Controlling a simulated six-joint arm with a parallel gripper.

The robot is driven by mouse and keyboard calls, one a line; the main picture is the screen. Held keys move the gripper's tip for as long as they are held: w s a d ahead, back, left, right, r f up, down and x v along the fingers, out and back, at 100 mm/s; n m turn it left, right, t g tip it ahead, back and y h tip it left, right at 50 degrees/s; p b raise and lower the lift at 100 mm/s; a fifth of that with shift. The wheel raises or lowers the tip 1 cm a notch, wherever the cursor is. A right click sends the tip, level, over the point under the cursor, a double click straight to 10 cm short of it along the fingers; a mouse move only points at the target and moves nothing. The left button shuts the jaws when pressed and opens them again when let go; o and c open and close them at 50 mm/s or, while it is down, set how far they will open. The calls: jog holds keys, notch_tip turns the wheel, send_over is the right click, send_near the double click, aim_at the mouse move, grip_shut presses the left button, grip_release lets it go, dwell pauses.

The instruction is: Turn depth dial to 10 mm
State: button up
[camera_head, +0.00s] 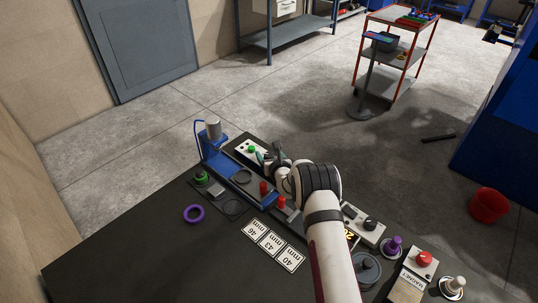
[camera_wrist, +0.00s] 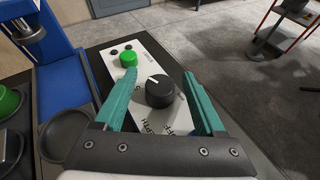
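The depth dial (camera_wrist: 160,91) is a round black knob on a white panel (camera_wrist: 143,63) in the wrist view. A white pointer line on its top points up and slightly left. The printing around it is partly hidden and too small to read fully. My gripper (camera_wrist: 159,75) is open, with one teal finger on each side of the dial. Gaps show between the fingers and the knob. In the head view the panel (camera_head: 241,147) is visible, but my gripper (camera_head: 268,155) and arm hide the dial.
A green button (camera_wrist: 128,59) sits on the panel. The blue press (camera_head: 214,150) stands left of it. Another control box (camera_head: 364,222) with a black knob is right of my arm.

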jog(key=v, duration=1.5)
jog(key=shift+s+r, duration=0.2)
jog(key=shift+s, duration=0.15)
